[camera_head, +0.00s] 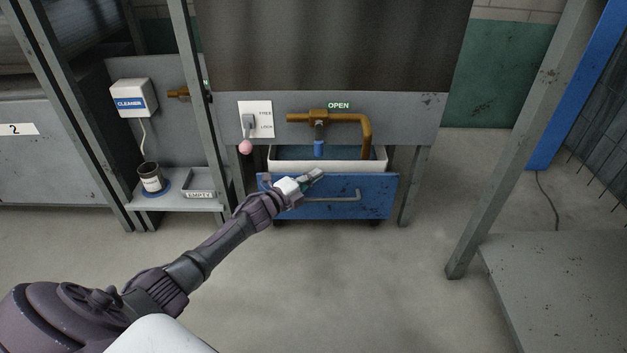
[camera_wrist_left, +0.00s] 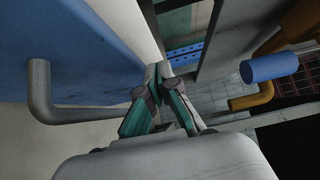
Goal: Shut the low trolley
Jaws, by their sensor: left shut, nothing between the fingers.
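The low trolley has a blue front panel (camera_head: 375,190) with a grey bar handle and dark casters. It stands on the floor below the grey sink frame, with its white-rimmed bin (camera_head: 375,165) showing open behind the front. My left gripper (camera_head: 317,174) is shut and empty, over the upper part of the blue front; whether it touches is unclear. In the left wrist view the closed fingertips (camera_wrist_left: 158,72) are beside the blue panel (camera_wrist_left: 85,45), with its bar handle (camera_wrist_left: 40,95) at left. My right gripper is not in view.
A brown pipe (camera_head: 367,135) with a blue-tipped spout (camera_head: 319,148) hangs over the bin. A switch plate with a pink ball (camera_head: 246,147) is to its left. Frame posts (camera_head: 515,150) stand on both sides. The floor (camera_head: 350,270) before the trolley is clear.

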